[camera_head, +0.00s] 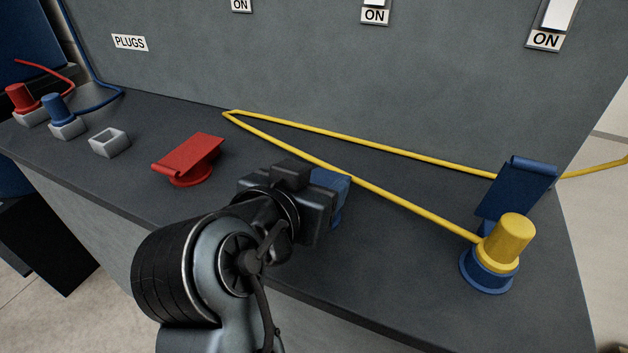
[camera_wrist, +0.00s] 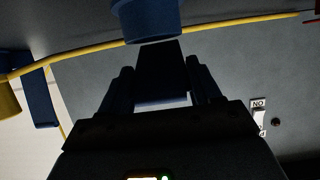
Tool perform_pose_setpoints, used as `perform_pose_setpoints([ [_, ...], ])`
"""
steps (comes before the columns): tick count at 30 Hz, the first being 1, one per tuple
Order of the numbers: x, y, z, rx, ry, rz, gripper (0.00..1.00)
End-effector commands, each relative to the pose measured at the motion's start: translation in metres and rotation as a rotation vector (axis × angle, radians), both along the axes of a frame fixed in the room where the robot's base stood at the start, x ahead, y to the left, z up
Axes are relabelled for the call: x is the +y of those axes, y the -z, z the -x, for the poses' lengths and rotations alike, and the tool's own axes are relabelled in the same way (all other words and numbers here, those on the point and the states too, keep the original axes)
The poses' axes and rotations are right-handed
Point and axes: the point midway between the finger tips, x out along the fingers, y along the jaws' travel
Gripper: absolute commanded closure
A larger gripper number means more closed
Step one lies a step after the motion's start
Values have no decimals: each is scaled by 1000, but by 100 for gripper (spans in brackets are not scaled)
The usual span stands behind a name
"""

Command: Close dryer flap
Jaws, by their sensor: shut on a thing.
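My gripper (camera_head: 322,195) is over the middle of the dark bench, shut on a blue flap (camera_head: 335,181). It hides most of that flap and its socket in the head view. In the wrist view the flap (camera_wrist: 161,62) is a dark plate between the fingers, beside the round blue socket (camera_wrist: 146,20). Whether the flap touches the socket rim cannot be told. At the right, another blue flap (camera_head: 514,187) stands raised behind a blue socket (camera_head: 486,276) holding a yellow plug (camera_head: 507,240). A red flap (camera_head: 190,155) lies over its red socket at the left.
A yellow cable (camera_head: 380,197) runs behind my gripper to the yellow plug. A red plug (camera_head: 20,98) and a blue plug (camera_head: 57,109) stand in grey holders beside an empty one (camera_head: 109,142). A grey panel with ON switches (camera_head: 375,12) rises behind.

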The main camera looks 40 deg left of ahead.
Motion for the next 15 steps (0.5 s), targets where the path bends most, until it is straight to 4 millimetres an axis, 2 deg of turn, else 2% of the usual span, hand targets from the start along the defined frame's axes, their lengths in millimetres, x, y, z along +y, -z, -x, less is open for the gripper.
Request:
perform_pose_setpoints([
  [1, 0, 0, 0, 0, 0, 0, 73],
  [7, 0, 0, 0, 0, 1, 0, 92],
  [15, -1, 11, 1, -49, 1, -11, 92],
])
